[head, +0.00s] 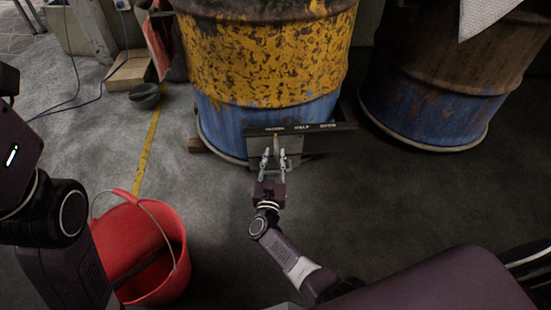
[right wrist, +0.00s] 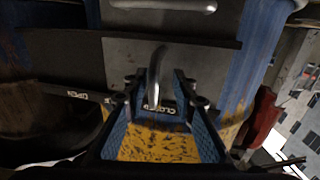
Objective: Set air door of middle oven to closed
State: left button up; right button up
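The middle oven (head: 262,55) is a barrel, worn yellow above and blue below. Its air door is a dark metal slide (head: 335,138) low on the front, with a strip of labels: closed at left, half in the middle, open at right. My right gripper (head: 274,154) is at the strip's left part. In the right wrist view, a curved metal handle (right wrist: 158,73) stands between its two spread fingers, close to the "CLOSED" label (right wrist: 158,107). Clear contact with the handle does not show. My left arm enters at left; its gripper is out of view.
A red bucket (head: 140,248) stands on the floor at lower left, near my left arm. Another blue barrel (head: 425,115) stands at right. A small dark bowl (head: 145,95) lies at left. The grey floor between the barrels and me is mostly clear.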

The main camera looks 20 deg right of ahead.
jog(key=d, duration=0.3)
jog(key=s+d, duration=0.1)
jog(key=d, duration=0.3)
jog(key=s+d, duration=0.1)
jog(key=d, duration=0.2)
jog(key=shift+s+d, duration=0.2)
jog(key=d+b, duration=0.2)
jog(key=s+d+b, duration=0.1)
jog(key=d+b, duration=0.1)
jog(key=b, duration=0.1)
jog(key=d+b, duration=0.3)
jog(key=shift+s+f, duration=0.1)
jog(key=shift+s, duration=0.3)
jog(key=p+v, duration=0.5)
jog(key=v, duration=0.3)
jog(key=s+a+r+n+g+y+p, duration=0.1)
jog(key=s+a+r+n+y+p, duration=0.4)
jog(key=p, duration=1)
jog(key=a+r+n+g+y+p, duration=0.15)
jog(key=a+r+y+p, duration=0.25)
jog(key=a+r+p, duration=0.85)
jog(key=s+f+g+p, duration=0.2)
jog(key=s+p, duration=0.5)
jog(key=p, duration=0.1)
jog(key=s+f+n+g+p, duration=0.1)
jog(key=s+f+g+p, duration=0.1)
jog(key=s+p, duration=0.5)
jog(key=shift+a+f+g+p, duration=0.15)
jog(key=shift+f+g+p, duration=0.2)
jog(key=shift+g+p, duration=0.35)
